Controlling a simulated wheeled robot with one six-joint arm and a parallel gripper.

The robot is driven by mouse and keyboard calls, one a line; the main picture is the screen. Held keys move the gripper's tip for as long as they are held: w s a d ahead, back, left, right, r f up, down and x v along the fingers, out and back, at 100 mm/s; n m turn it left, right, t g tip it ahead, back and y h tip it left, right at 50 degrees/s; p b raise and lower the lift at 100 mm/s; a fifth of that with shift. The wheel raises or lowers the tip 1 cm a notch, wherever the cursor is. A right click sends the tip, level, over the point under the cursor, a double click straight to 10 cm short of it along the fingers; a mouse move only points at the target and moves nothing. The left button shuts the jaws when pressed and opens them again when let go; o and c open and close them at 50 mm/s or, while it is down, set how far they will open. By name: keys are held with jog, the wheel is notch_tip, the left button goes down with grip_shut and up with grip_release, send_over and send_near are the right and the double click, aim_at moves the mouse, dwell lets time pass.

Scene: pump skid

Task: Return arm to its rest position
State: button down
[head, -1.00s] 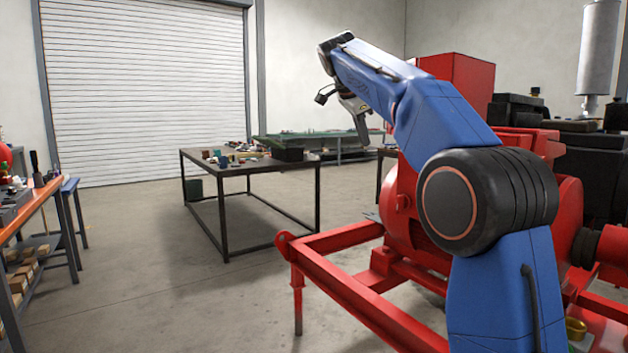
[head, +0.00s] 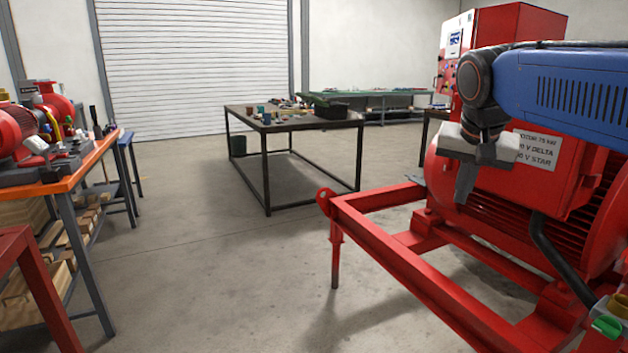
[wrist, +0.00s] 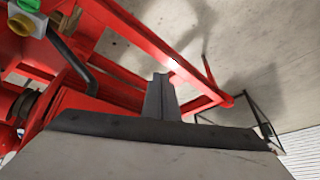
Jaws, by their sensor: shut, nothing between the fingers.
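My gripper (head: 464,186) hangs pointing down at the right of the head view, in front of the red motor (head: 600,215) and its rating plate. The blue arm link reaches in from the right edge. The fingers are together and empty. In the wrist view my gripper (wrist: 160,82) also shows shut, with the red skid frame (wrist: 185,70) and floor beyond it. In the head view the frame (head: 385,245) lies below the gripper, with a gap between them.
A dark table (head: 290,124) with small items stands mid-room. An orange-topped workbench (head: 95,160) is at the left. A red cabinet (head: 510,25) stands behind the arm. A green-topped bench (head: 370,93) is farther back. The floor between workbench and skid is clear.

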jog(key=s+a+f+n+y, duration=0.1)
jog(key=s+f+n, duration=0.5)
jog(key=s+f, duration=1.5)
notch_tip(320, 180, down, 3)
jog(key=shift+a+r+y, duration=0.1)
jog(key=shift+a+y, duration=0.1)
jog(key=shift+y, duration=0.2)
